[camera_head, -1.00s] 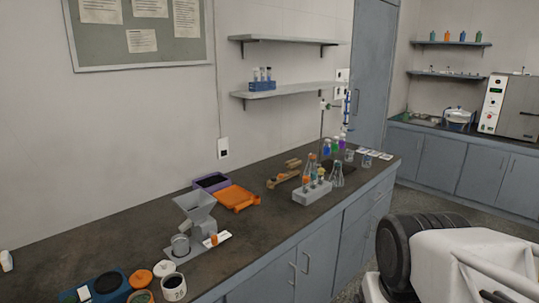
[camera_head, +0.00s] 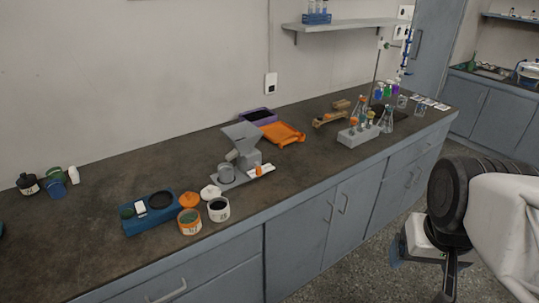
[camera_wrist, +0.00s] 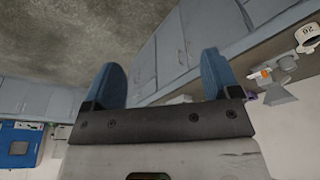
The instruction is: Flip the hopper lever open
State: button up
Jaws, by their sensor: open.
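The hopper (camera_head: 241,140) is a grey funnel on a grey stand on the counter, with a grey cup (camera_head: 226,173) at its left. An orange piece (camera_head: 259,170), perhaps the lever, sits low at its front right. In the wrist view the hopper (camera_wrist: 279,94) appears at the right edge, with the orange piece (camera_wrist: 264,73) beside it. My gripper (camera_wrist: 165,78) is open and empty, its two blue fingers wide apart. It hangs over the floor in front of the cabinets, well away from the hopper. In the head view my gripper (camera_head: 398,250) is at the lower right, partly seen.
A blue device (camera_head: 147,220) and two jars (camera_head: 219,209) stand left of the hopper. An orange tray (camera_head: 284,134) and a purple tray (camera_head: 258,116) lie behind it. A grey tube rack (camera_head: 358,136) and flasks stand to the right.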

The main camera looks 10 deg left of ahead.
jog(key=shift+w, duration=0.1)
jog(key=c, duration=0.4)
jog(key=shift+w+a+r, duration=0.15)
jog(key=shift+w, duration=0.35)
jog(key=c, duration=0.5)
jog(key=w, duration=0.1)
jog(key=w+a, duration=0.1)
jog(key=w, duration=0.1)
jog(key=shift+w+r+h, duration=0.15)
jog(key=shift+r+h, duration=0.05)
jog(key=shift+h, duration=0.1)
grip_shut()
jog(key=w+a+f+n+t+h, duration=0.1)
jog(key=w+a+n+t+h, duration=0.15)
jog(key=w+a, duration=1.4)
jog(key=w+a+f+n, duration=0.1)
jog(key=w+a+f, duration=0.2)
jog(key=a, duration=0.6)
jog(key=w+a+f+n+t+y, duration=0.1)
jog(key=w+a+f, duration=0.2)
jog(key=a, duration=0.6)
jog(key=w+a+f+n+t, duration=0.1)
jog(key=w+a+f, duration=0.2)
jog(key=a, duration=0.6)
jog(key=w, duration=0.2)
jog(key=shift+w+f+n, duration=0.3)
jog(key=shift+n, duration=0.05)
